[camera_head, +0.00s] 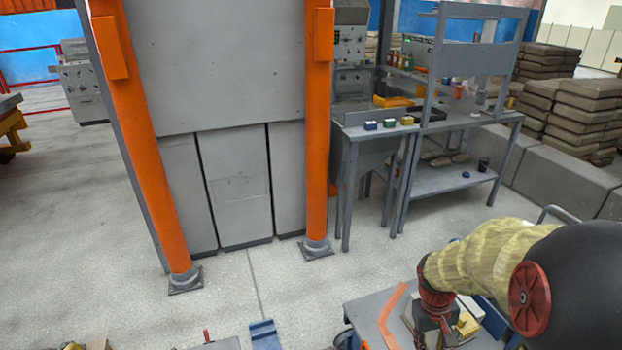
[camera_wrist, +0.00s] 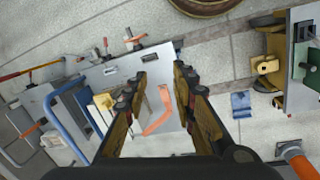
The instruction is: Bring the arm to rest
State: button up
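In the wrist view my gripper (camera_wrist: 158,77) has its two fingers spread apart with nothing between the tips. It is open and hangs above a grey-blue table (camera_wrist: 153,62). An orange angled strip (camera_wrist: 161,112) lies on that table and shows between the fingers. In the head view my arm reaches in from the right, in a yellowish sleeve. The table (camera_head: 366,310) and the orange strip (camera_head: 386,318) are just left of the arm's end. The fingertips cannot be made out clearly in the head view.
A large grey panel (camera_head: 225,65) stands between orange posts (camera_head: 317,130). A grey workbench (camera_head: 455,180) with small coloured blocks is behind the arm. A blue bracket (camera_head: 264,335) lies on the floor. A blue tube frame (camera_wrist: 68,115) is left of the gripper. Open floor lies mid-left.

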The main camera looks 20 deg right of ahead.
jog(key=s+a+r+n+t+y+p, duration=0.1)
jog(key=s+a+r+t, duration=0.1)
jog(key=a+r, duration=0.8)
jog(key=s+a+r+n+t+p, duration=0.1)
jog(key=a+r+t, duration=0.3)
jog(key=a+r, duration=0.7)
notch_tip(320, 180, up, 2)
jog(key=shift+s+a+r+t+y, duration=0.2)
jog(key=shift+s+a+t+y, duration=0.15)
jog(key=shift+s, duration=0.35)
